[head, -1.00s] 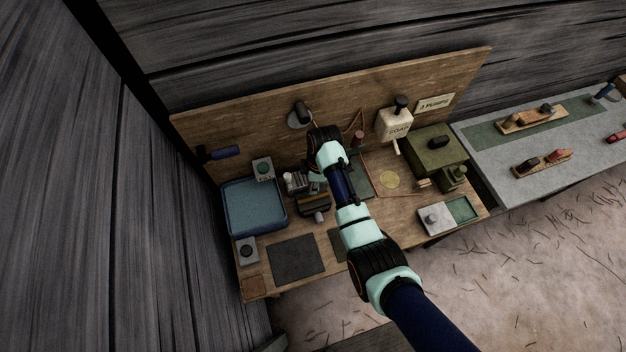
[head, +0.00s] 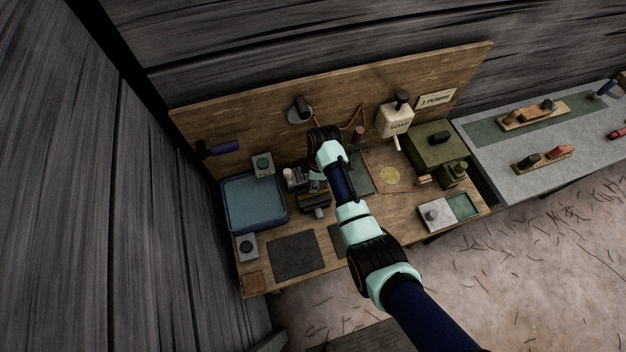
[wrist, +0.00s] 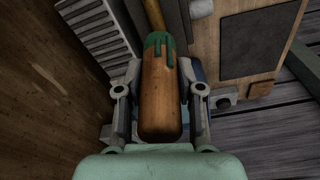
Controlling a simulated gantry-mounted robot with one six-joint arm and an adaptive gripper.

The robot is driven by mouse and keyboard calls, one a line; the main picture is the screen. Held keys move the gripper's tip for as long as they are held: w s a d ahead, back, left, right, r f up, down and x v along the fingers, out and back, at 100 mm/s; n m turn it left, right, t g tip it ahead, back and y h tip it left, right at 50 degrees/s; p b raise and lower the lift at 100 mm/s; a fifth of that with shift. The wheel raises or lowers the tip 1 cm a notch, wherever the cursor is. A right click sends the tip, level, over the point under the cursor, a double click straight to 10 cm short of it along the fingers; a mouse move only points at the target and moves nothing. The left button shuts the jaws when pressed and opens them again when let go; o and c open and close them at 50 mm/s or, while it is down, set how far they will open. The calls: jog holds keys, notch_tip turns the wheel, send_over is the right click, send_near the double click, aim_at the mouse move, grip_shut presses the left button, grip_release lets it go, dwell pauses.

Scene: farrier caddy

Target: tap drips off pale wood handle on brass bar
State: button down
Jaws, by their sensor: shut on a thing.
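In the wrist view, my gripper (wrist: 160,103) is shut on a brown wooden handle (wrist: 161,95), with a finger on each side. The handle's far end has a green coat (wrist: 159,46) with drips running down towards the fingers. A thin yellowish rod (wrist: 153,14) shows beyond the green end; I cannot tell whether it joins the handle. My arm hides much of this spot, so contact between handle and strip cannot be told.
A blue tray (head: 255,228) lies to the left, between two grey boxes with knobs (head: 263,165) (head: 246,247). A dark mat (head: 295,256) lies in front. A soap dispenser (head: 394,122) and green box (head: 437,150) stand at right. The backboard (head: 240,115) rises behind.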

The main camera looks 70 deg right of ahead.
notch_tip(320, 180, down, 3)
jog(key=shift+f+b, duration=0.15)
jog(key=shift+b, duration=1.1)
jog(key=shift+r+p, duration=0.8)
jog(key=shift+p, duration=0.1)
jog(key=shift+r+p, duration=0.95)
jog(key=shift+p, duration=0.15)
jog(key=shift+f, duration=0.15)
notch_tip(320, 180, down, 4)
jog(key=b, duration=0.3)
jog(key=shift+r+p, duration=0.35)
jog(key=shift+r, duration=0.2)
jog(key=shift+r+p, duration=0.6)
